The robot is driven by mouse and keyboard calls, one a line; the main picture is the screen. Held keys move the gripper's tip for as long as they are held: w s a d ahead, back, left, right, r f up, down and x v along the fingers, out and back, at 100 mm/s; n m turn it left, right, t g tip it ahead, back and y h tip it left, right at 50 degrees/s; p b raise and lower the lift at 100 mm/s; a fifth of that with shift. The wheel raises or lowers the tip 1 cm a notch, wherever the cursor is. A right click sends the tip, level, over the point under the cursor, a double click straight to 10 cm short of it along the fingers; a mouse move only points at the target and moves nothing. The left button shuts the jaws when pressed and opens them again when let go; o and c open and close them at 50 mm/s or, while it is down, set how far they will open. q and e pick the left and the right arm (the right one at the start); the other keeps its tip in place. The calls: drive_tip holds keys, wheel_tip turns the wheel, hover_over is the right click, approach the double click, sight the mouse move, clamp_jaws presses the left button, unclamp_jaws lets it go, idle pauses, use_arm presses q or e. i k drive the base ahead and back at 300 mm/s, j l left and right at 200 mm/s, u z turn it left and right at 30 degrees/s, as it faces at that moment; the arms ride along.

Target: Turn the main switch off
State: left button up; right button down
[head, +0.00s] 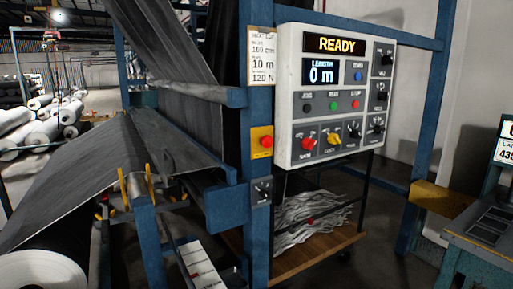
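A white control panel (334,98) hangs on the blue frame at centre right. Its upper display reads READY (337,44) and the smaller one reads 0 m (321,75). It carries several black knobs, a red knob (309,143), a yellow knob (333,138) and small coloured buttons. On the blue post left of it sit a red button on a yellow plate (262,141) and, below, a dark rotary switch (262,191) on a grey plate. Which one is the main switch I cannot read. Neither gripper is in view.
Grey fabric (190,120) runs through the blue frame (257,230) on the left. A fabric roll (45,272) lies at the lower left. A wooden-based cart (315,252) with scraps stands under the panel. A grey console (485,230) stands at the right edge.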

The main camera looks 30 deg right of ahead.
sight(307, 143)
drive_tip(key=z, duration=1.4)
